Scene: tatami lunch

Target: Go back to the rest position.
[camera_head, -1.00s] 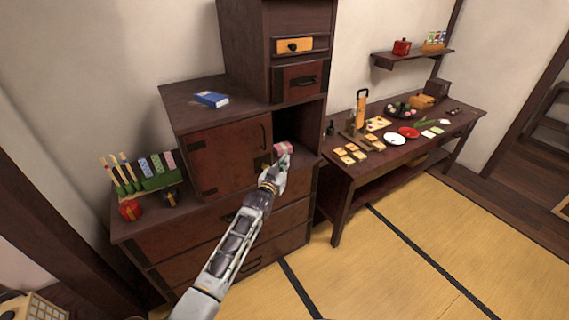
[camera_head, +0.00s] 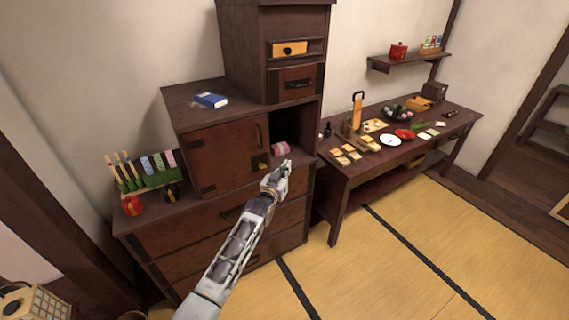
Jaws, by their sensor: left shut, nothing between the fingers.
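My left arm comes in from the bottom of the head view. My left gripper (camera_head: 284,168) is shut and empty. It shows in front of the stepped dark wood chest (camera_head: 216,217), just below the open cubby. A pink patterned roll-like item (camera_head: 280,149) sits in that cubby, apart from the fingers. My right gripper is not in view.
A blue box (camera_head: 211,100) lies on the chest's middle step. A rack of chopsticks and patterned items (camera_head: 150,178) stands at the left. A side table (camera_head: 340,185) with food and plates stands at the right. The tatami floor (camera_head: 370,265) is clear.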

